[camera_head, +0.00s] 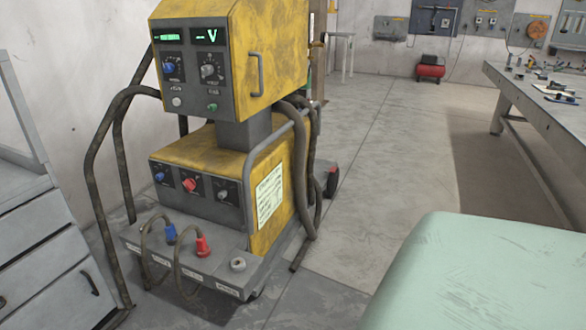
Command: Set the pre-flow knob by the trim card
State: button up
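A yellow and grey welding machine stands left of centre. Its upper panel has a blue knob (168,68), a grey dial knob (209,71), a white button, a green button and two green-lit displays, the right one showing V. Its lower panel has a blue knob (160,177), a red knob (190,185) and a grey knob (222,195). Knob labels are too small to read, so I cannot tell which is pre-flow. A pale printed card (269,197), possibly the trim card, is on the yellow right side; its text is unreadable. My gripper is not in view.
Dark hoses arch left of the machine and hang at its right. Blue (171,233) and red (203,245) cable plugs stand on its front ledge. A grey drawer cabinet (40,255) is at left. A workbench (510,84) is at right. Floor between machine and bench is clear.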

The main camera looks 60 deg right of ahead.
aim_at(222, 193)
jog(key=z, duration=1.45)
